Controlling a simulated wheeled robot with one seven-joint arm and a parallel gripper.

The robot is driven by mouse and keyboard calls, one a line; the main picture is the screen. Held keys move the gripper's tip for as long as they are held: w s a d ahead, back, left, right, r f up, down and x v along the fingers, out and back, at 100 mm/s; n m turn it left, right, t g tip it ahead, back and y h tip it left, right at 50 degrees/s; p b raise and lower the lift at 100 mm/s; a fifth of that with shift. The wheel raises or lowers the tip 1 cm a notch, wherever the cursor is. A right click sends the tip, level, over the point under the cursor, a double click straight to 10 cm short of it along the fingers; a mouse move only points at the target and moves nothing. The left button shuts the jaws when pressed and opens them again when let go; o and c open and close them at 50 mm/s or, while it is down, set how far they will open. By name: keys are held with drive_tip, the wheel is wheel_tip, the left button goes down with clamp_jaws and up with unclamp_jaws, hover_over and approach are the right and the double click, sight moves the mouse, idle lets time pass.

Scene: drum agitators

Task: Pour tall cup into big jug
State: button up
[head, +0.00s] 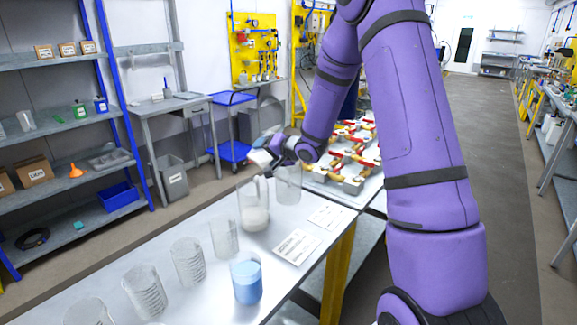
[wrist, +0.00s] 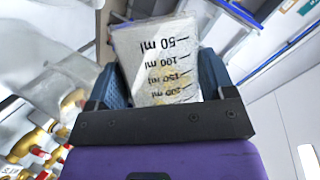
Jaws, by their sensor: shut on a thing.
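My gripper (head: 277,151) is shut on a clear cup (head: 260,158), held tilted above the rim of a tall clear jug. The cup also shows in the wrist view (wrist: 157,62) between the two fingers, with black ml marks and pale grainy content. The tall jug (head: 253,200) stands upright on the table with white material in its lower part. Another clear vessel (head: 289,186) stands just right of it and looks empty. The cup's mouth is too small in the head view to tell whether anything is flowing out.
On the metal table (head: 195,300) stand several clear beakers (head: 187,262) in a row, a beaker of blue liquid (head: 246,280) and printed sheets (head: 296,246). Red-handled brass valves (head: 350,150) fill the table's far end. Shelves (head: 60,150) stand at left.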

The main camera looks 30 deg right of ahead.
drive_tip(key=shift+d+f+m+y, duration=0.15)
drive_tip(key=shift+f+m+y, duration=0.25)
drive_tip(key=shift+m+y, duration=0.6)
idle(1.3)
drive_tip(key=shift+w+d+f+m+y+p, duration=0.1)
drive_tip(key=shift+d+f+m+y+p, duration=0.1)
drive_tip(key=shift+d+m, duration=0.25)
drive_tip(key=shift+d+f+m+y+p, duration=0.1)
drive_tip(key=shift+d+m+p, duration=0.1)
drive_tip(key=shift+d+m, duration=0.2)
idle(1.3)
drive_tip(key=shift+d+f+m+t+y+p, duration=0.3)
drive_tip(key=shift+m+t+y, duration=0.1)
drive_tip(key=shift+m, duration=0.15)
idle(1.2)
drive_tip(key=shift+r, duration=0.2)
idle(0.3)
